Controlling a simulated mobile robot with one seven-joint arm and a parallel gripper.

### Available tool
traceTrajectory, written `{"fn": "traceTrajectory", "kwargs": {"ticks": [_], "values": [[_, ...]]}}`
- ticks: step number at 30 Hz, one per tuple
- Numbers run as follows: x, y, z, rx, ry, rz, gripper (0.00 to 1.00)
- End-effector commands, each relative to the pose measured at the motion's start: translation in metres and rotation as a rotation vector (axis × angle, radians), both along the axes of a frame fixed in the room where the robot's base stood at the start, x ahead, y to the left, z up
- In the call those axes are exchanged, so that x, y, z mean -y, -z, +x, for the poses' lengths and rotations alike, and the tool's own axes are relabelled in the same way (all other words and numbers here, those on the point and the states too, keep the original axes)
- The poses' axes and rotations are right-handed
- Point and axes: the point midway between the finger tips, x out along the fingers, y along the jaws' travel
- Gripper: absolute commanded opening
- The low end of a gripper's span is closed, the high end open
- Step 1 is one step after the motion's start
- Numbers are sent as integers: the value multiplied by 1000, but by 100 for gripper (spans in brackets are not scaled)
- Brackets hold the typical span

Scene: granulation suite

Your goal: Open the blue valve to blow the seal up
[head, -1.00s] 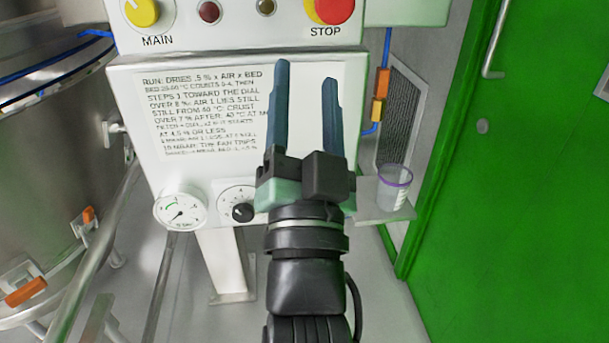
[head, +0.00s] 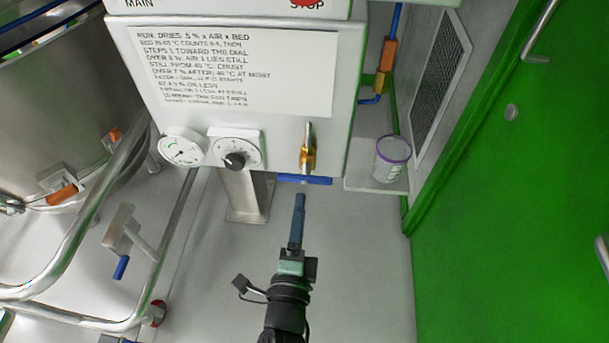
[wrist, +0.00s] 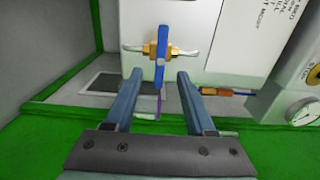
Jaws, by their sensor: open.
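In the wrist view the blue handle (wrist: 161,55) stands upright between my two fingertips, with a gap on each side. My gripper (head: 299,196) is open and empty, just below the handle in the head view, its fingers seen edge-on. In the wrist view my gripper (wrist: 160,75) points at the valve. How far the tips are from the handle is hard to tell.
A pressure gauge (head: 181,150) and a black-knobbed dial (head: 234,160) sit left of the valve. A lidded cup (head: 392,160) stands on a small shelf (head: 362,184) to the right. A steel vessel (head: 60,110) with rails is at left, a green door (head: 510,200) at right.

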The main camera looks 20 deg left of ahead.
Motion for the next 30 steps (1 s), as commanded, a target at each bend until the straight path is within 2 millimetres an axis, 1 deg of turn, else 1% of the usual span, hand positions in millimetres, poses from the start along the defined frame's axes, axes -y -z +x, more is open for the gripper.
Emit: {"fn": "traceTrajectory", "kwargs": {"ticks": [1,6,12,18,27,29,30], "values": [[-3,-2,11,4,1,1,55],[-11,-1,40,3,1,0,55],[-19,-1,66,2,-1,-2,55],[-22,-1,78,1,-1,-2,55],[-23,-1,80,1,-1,-2,55],[-23,-1,79,1,-1,-2,46],[-23,-1,79,1,-1,-2,39]]}}
